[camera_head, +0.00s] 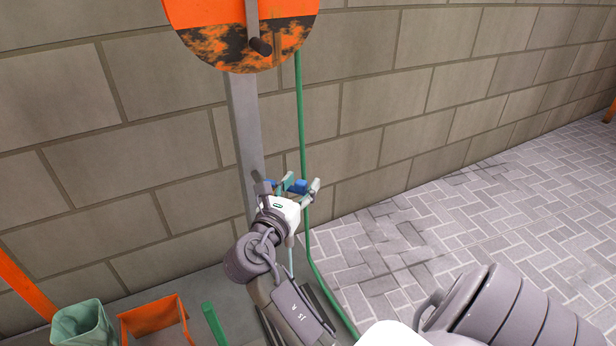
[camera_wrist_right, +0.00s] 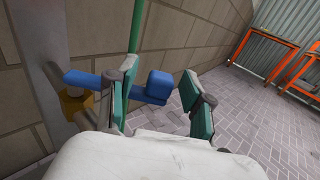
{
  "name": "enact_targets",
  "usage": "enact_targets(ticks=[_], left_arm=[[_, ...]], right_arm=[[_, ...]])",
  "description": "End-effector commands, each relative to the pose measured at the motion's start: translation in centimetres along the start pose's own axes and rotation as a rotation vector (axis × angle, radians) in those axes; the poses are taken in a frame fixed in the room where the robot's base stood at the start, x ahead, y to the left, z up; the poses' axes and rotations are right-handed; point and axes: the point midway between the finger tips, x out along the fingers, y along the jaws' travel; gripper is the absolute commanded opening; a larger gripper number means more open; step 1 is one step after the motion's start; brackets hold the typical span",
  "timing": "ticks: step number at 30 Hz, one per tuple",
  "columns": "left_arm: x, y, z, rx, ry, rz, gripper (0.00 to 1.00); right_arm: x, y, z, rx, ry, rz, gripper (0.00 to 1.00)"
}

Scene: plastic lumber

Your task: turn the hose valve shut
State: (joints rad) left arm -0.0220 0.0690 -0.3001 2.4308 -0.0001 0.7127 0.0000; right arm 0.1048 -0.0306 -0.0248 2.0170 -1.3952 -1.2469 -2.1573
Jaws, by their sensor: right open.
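The hose valve has a blue lever handle on a brass body (camera_wrist_right: 76,106), which sits by a grey post at the left of the right wrist view. The blue handle (camera_wrist_right: 157,84) runs to the right behind one finger, and its thick blue end shows between the fingers. It also shows in the head view as a blue bit (camera_head: 301,186) among the fingers. My right gripper (camera_wrist_right: 160,98) is open around the handle's end; contact cannot be told. In the head view, my right gripper (camera_head: 297,187) is in front of the post. My left gripper is not in view.
A green hose (camera_head: 301,120) hangs beside the grey post (camera_head: 243,115), below an orange and black reel (camera_head: 245,30). A block wall stands behind. A green bin (camera_head: 82,328) and an orange box frame (camera_head: 150,316) are at lower left. Paving at right is clear.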

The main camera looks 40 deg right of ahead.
Motion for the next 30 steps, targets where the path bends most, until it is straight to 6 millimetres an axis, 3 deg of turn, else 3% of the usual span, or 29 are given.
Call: enact_targets(ticks=[12,21,30], left_arm=[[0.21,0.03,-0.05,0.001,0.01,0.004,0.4],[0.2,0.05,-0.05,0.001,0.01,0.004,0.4],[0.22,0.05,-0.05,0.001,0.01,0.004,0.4]], right_arm=[[-0.28,-0.07,0.06,0.001,0.0,-0.002,0.51],[-0.27,-0.06,0.04,0.0,0.0,-0.002,0.01],[-0.26,-0.06,0.04,0.0,0.0,-0.001,0.0]])
